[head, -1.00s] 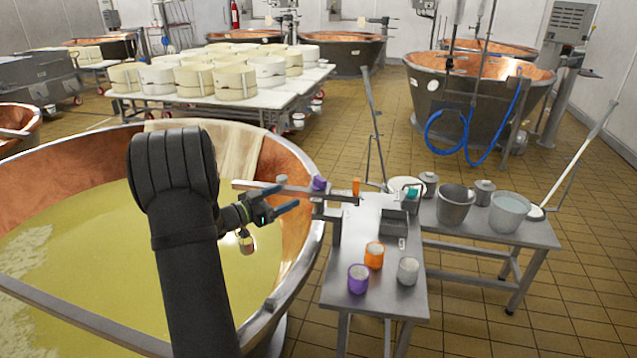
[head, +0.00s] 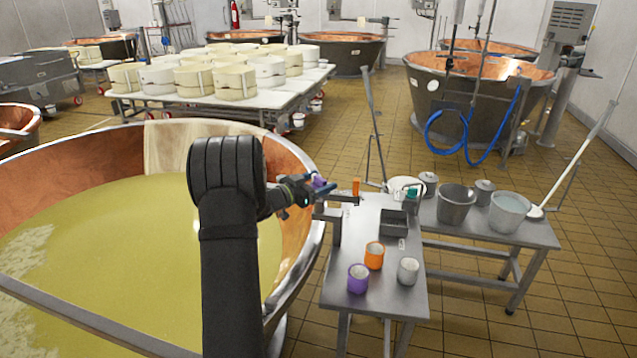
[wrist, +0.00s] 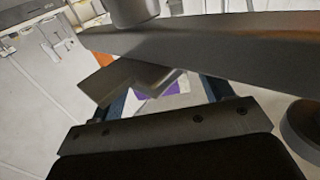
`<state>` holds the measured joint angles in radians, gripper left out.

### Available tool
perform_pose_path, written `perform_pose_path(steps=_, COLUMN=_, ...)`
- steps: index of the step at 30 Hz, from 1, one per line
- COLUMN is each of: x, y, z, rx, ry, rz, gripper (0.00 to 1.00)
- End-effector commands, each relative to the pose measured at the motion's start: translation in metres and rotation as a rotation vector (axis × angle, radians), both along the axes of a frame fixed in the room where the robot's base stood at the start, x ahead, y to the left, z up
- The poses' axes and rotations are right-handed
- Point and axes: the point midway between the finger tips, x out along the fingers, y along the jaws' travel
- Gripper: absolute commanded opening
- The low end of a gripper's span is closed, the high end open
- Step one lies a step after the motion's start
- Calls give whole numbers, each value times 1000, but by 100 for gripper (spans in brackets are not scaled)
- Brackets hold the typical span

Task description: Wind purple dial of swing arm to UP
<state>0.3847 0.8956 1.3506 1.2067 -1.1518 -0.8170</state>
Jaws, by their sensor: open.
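The purple dial (head: 318,182) is on the grey metal swing arm (head: 340,197) at the vat's right rim. My gripper (head: 322,187) is open at the dial in the head view and partly covers it. In the wrist view a purple patch (wrist: 153,89) shows between the two blue fingers of my gripper (wrist: 165,95), partly hidden by a grey metal piece. The swing arm's bar (wrist: 215,42) crosses close in front of the wrist camera. I cannot tell whether the fingers touch the dial. The dial's markings are not readable.
An orange upright piece (head: 356,187) stands on the swing arm's right part. A steel table (head: 338,284) holds a purple cup (head: 358,279), an orange cup (head: 374,255), a pale cup (head: 408,271) and a grey tray (head: 394,222). The copper vat (head: 285,160) holds yellowish liquid.

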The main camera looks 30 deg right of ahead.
Motion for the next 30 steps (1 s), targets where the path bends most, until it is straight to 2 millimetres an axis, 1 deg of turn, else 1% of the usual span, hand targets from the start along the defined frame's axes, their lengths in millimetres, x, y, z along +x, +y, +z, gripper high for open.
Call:
perform_pose_path(steps=1, x=0, y=0, z=0, rx=0, ry=0, rz=0, gripper=73)
perform_pose_path(steps=2, x=0, y=0, z=0, rx=0, ry=0, rz=0, gripper=71)
perform_pose_path(steps=3, x=0, y=0, z=0, rx=0, ry=0, rz=0, gripper=63)
perform_pose_path(steps=5, x=0, y=0, z=0, rx=0, ry=0, rz=0, gripper=51)
perform_pose_path(steps=6, x=0, y=0, z=0, rx=0, ry=0, rz=0, gripper=43)
perform_pose_path(steps=8, x=0, y=0, z=0, rx=0, ry=0, rz=0, gripper=32)
perform_pose_path(steps=9, x=0, y=0, z=0, rx=0, ry=0, rz=0, gripper=28)
perform_pose_path(steps=14, x=0, y=0, z=0, rx=0, ry=0, rz=6, gripper=28)
perform_pose_path(steps=20, x=-1, y=0, z=0, rx=0, ry=1, rz=59, gripper=28)
perform_pose_path(steps=30, x=-3, y=-1, z=-1, rx=1, ry=3, rz=289, gripper=28)
